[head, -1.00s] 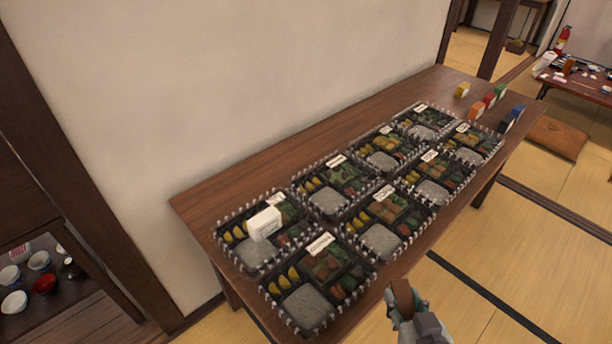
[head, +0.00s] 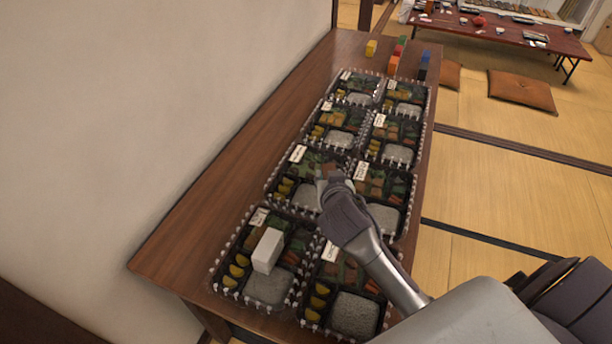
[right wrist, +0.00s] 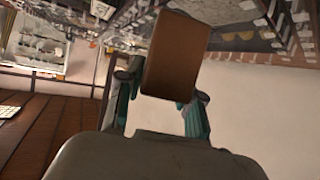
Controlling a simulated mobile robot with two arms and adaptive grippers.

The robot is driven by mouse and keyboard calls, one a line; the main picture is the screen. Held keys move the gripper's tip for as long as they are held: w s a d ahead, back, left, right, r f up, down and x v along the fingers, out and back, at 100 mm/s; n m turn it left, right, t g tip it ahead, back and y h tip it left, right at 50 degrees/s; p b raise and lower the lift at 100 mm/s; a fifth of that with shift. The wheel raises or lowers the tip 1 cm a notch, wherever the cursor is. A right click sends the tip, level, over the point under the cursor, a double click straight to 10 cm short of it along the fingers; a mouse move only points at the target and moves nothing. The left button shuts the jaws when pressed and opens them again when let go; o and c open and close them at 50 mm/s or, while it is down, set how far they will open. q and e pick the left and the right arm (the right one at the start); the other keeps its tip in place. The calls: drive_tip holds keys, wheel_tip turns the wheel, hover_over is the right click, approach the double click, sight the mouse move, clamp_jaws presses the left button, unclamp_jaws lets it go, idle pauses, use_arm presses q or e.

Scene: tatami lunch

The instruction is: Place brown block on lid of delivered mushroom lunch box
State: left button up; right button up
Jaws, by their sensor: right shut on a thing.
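The brown block (right wrist: 177,55) shows in the right wrist view between the two fingers of my right gripper (right wrist: 164,88), which is shut on it. In the head view my right gripper (head: 331,184) is over the middle of the lunch box rows; its hand hides most or all of the block there. Lidded lunch boxes stand in two rows on the table, among them a middle-left one (head: 301,172) and a middle-right one (head: 386,217). Their white labels are too small to read, so I cannot tell which is mushroom. My left gripper is out of view.
A white block (head: 267,251) stands on the front-left box. Coloured blocks, including a yellow one (head: 371,48) and a blue one (head: 424,60), stand at the table's (head: 215,185) far end. The table's left strip is bare. A wall runs along its left side.

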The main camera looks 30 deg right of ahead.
drive_tip(key=w+d+r+m+g+h+b, duration=0.1)
drive_tip(key=w+d+r+m+h, duration=0.2)
drive_tip(key=w, duration=0.6)
drive_tip(key=w+d+r+m+g+h+b, duration=0.1)
drive_tip(key=w+d+r+m+g, duration=0.15)
drive_tip(key=w+r, duration=0.4)
drive_tip(key=p, duration=0.2)
hover_over(311, 179)
drive_tip(key=shift+n+t, duration=0.35)
wheel_tip(311, 179, down, 8)
drive_tip(key=shift+w+r, duration=0.1)
drive_tip(key=shift+a+f, duration=0.1)
drive_tip(key=shift+f, duration=0.2)
wheel_tip(311, 179, down, 4)
drive_tip(key=shift+r, duration=0.1)
